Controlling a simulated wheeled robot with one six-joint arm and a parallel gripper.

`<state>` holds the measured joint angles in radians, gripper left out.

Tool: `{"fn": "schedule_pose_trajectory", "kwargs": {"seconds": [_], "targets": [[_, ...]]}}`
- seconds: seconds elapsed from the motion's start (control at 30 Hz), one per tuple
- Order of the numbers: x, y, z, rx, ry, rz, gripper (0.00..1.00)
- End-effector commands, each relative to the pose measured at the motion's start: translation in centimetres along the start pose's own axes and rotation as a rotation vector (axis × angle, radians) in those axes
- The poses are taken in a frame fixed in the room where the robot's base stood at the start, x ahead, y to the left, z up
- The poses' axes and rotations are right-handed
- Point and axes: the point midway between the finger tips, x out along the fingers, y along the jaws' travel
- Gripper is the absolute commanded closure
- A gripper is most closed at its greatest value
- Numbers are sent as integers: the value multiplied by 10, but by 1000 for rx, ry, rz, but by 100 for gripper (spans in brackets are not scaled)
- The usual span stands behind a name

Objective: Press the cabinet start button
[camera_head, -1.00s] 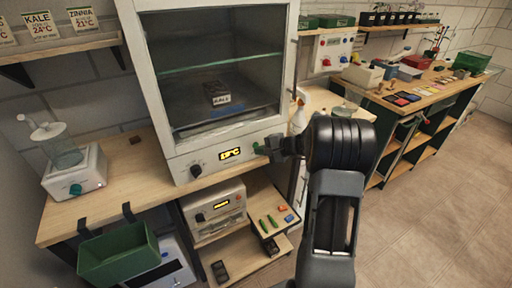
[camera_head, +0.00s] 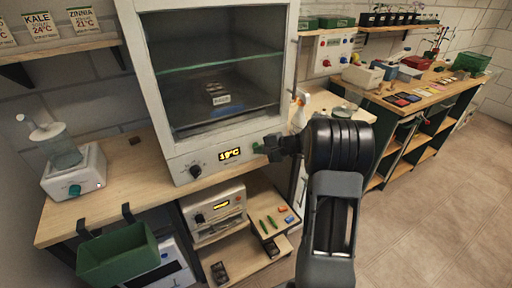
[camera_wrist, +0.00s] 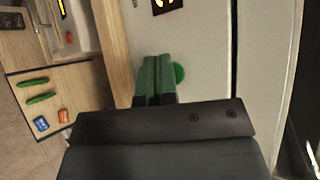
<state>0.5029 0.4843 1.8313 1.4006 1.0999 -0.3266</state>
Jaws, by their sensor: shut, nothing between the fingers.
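The cabinet (camera_head: 160,90) is a white-framed box with a glass front, standing on the wooden bench. A dark tray with a white label (camera_head: 221,100) is visible inside it. Its lower panel has a dark knob (camera_head: 195,171) and a lit yellow display (camera_head: 230,154). The green start button (camera_head: 257,147) is on that panel, right of the display. In the wrist view the round green button (camera_wrist: 179,73) shows partly behind my fingers. My gripper (camera_head: 268,150) is shut and empty in front of the panel beside the button. Its green fingertips (camera_wrist: 156,72) are together; I cannot tell whether they touch.
Below the bench, a second device (camera_head: 214,208) stands on a shelf beside green and coloured small items (camera_head: 270,222). A green bin (camera_head: 118,258) hangs at the bench front. A spray bottle (camera_head: 299,112) stands right of the cabinet. Open floor (camera_head: 430,210) lies at the right.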

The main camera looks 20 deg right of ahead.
Motion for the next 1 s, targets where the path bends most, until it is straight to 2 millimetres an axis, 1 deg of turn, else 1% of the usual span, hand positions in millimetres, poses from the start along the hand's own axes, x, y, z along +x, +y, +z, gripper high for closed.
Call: {"fn": "schedule_pose_trajectory", "kwargs": {"seconds": [0.53, 1.0], "targets": [[1, 0, -1, 0, 0, 0, 100], [-9, 8, 7, 1, -1, 1, 100]]}}
